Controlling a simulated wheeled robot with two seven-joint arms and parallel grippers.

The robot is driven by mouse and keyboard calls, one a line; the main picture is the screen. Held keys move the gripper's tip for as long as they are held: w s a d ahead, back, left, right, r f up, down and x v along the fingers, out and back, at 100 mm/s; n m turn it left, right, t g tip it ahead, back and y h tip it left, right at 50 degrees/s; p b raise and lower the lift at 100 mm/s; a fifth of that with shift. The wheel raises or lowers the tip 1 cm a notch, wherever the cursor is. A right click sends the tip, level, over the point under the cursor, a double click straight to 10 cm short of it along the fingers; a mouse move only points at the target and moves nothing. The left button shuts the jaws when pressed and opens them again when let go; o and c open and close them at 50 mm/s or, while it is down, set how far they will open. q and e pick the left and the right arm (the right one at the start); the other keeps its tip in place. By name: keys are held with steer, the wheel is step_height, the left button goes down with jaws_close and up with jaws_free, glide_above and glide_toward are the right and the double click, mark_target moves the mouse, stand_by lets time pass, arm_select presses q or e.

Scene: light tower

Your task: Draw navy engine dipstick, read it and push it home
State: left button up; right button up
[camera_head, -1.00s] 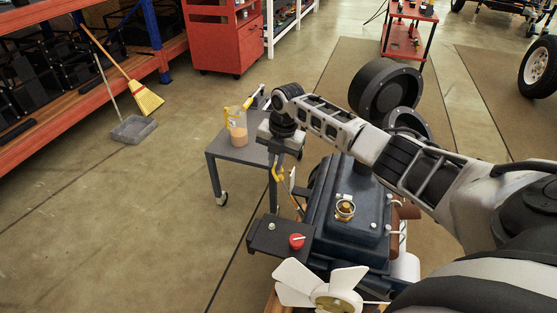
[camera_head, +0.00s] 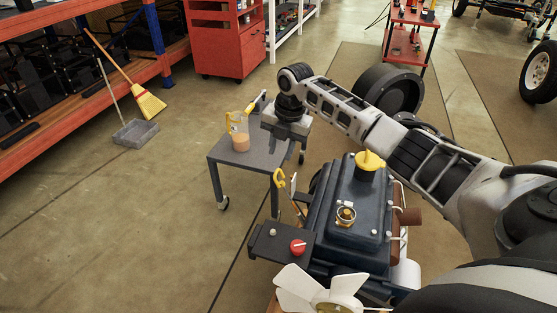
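The navy engine (camera_head: 335,232) stands at the lower centre. A yellow loop handle (camera_head: 280,178), which looks like the dipstick's, stands at its far left side, above a thin yellow-and-white line running down beside the block. I cannot tell how deep the stick sits. My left gripper is out of view.
A grey cart (camera_head: 226,155) holds a jug (camera_head: 239,136) of amber liquid. The engine bears a yellow cap (camera_head: 369,161), a brass filler (camera_head: 346,215), a red knob (camera_head: 298,247) and a white fan (camera_head: 295,288) in front.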

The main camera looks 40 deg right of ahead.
arm_select(q)
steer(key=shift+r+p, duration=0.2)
steer(key=shift+p, duration=0.1)
arm_select(e)
step_height(320, 180, up, 9)
steer(key=s, duration=0.1)
steer(key=shift+d, duration=0.4)
steer(key=shift+s, duration=0.1)
steer(key=s+a+f+m+t+y+p, duration=0.15)
steer(key=s+a+f+m, duration=0.3)
steer(key=a+f, duration=0.45)
steer(key=s+a+f+m+t+y, duration=0.15)
steer(key=s+a+f+m, duration=0.3)
steer(key=a+f, duration=0.55)
arm_select(q)
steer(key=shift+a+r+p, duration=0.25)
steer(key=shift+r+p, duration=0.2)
steer(key=shift+p, duration=0.3)
arm_select(e)
steer(key=s+a+r+m+t, duration=0.2)
steer(key=s+m+t, duration=0.1)
steer(key=s+m, duration=0.4)
steer(key=s+a+r+m+t, duration=0.2)
steer(key=s+m+t, duration=0.1)
steer(key=s+m, duration=0.3)
steer(key=shift+s+a+m, duration=0.3)
steer(key=shift+s+m, duration=0.05)
steer(key=shift+m, duration=0.05)
